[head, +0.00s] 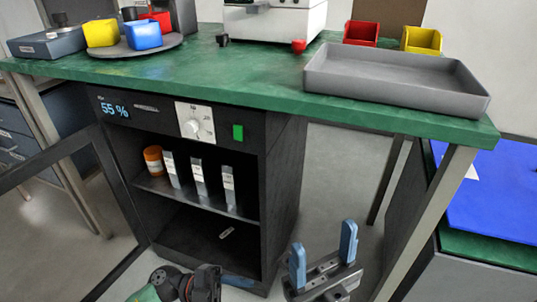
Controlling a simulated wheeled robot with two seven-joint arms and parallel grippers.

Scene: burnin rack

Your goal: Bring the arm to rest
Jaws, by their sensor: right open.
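My right gripper (323,250) is in the lower middle of the head view, in front of and to the right of the black cabinet. Its two blue fingers point up and stand wide apart, with nothing between them. It is below the green worktop and touches nothing that I can see. A dark jointed piece of mine shows at the bottom edge to its left, but no left gripper fingers can be made out. The black cabinet (282,190) has its framed door (48,157) swung open to the left.
The cabinet's upper shelf holds an orange jar (153,159) and three grey modules (199,178). Its panel reads 55 %, beside a dial (195,123) and green switch (238,132). The green worktop (225,75) bears a grey tray (395,88) and bins. A table leg (425,220) stands right.

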